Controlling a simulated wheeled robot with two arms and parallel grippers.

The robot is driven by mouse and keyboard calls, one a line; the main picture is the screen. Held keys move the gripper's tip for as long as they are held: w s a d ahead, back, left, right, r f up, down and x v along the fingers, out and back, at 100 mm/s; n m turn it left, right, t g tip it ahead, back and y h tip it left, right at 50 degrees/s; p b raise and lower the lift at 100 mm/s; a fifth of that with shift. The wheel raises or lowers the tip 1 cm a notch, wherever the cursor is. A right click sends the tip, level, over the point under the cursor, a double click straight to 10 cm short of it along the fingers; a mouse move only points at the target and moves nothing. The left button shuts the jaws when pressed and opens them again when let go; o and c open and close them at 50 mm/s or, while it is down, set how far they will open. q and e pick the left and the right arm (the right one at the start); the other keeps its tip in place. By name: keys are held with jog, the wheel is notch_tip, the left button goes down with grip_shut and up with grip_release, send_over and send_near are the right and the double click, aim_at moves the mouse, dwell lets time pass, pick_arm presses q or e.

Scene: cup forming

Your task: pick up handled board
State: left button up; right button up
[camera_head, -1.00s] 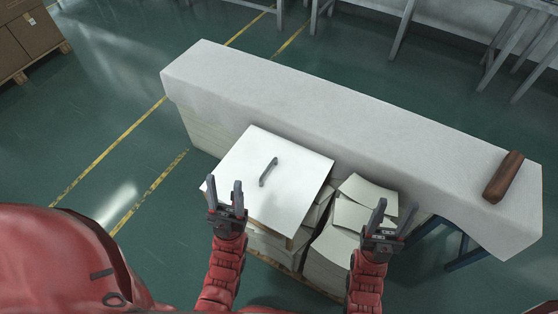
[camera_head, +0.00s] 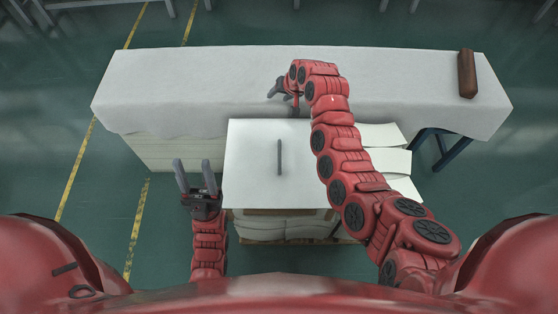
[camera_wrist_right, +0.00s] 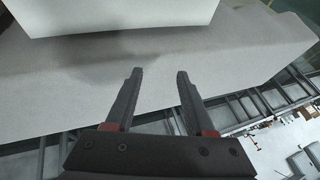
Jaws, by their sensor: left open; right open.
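The handled board (camera_head: 250,180) is a flat white square with a grey bar handle (camera_head: 280,157) at its middle. It lies on top of a stack in front of the long white table, and my right arm covers part of its right side. My left gripper (camera_head: 193,175) is open and empty, just left of the board. My right gripper (camera_head: 283,95) is open over the white table beyond the board's far edge. In the right wrist view, the right gripper (camera_wrist_right: 158,75) has nothing between its fingers, and the board's edge (camera_wrist_right: 120,12) shows at the top.
The long white-covered table (camera_head: 200,80) runs behind the board. A brown block (camera_head: 467,75) lies at its right end. Several loose white sheets (camera_head: 385,150) lie on a stack right of the board. Green floor (camera_head: 90,190) is clear at the left.

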aim_at(280, 152)
jog(key=s+d+r+n+g+h, duration=0.25)
jog(key=s+g, duration=0.45)
jog(key=s, duration=0.5)
jog(key=shift+m, duration=0.25)
jog(key=f, duration=0.4)
jog(key=a+f, duration=0.1)
jog(key=f, duration=0.3)
jog(key=s+a+f, duration=0.1)
jog(key=f, duration=0.3)
jog(key=shift+b, duration=0.4)
jog(key=f, duration=0.4)
jog(key=shift+s+a+f+b, duration=0.15)
jog(key=shift+a+f+b, duration=0.1)
jog(key=shift+b, duration=0.1)
grip_shut()
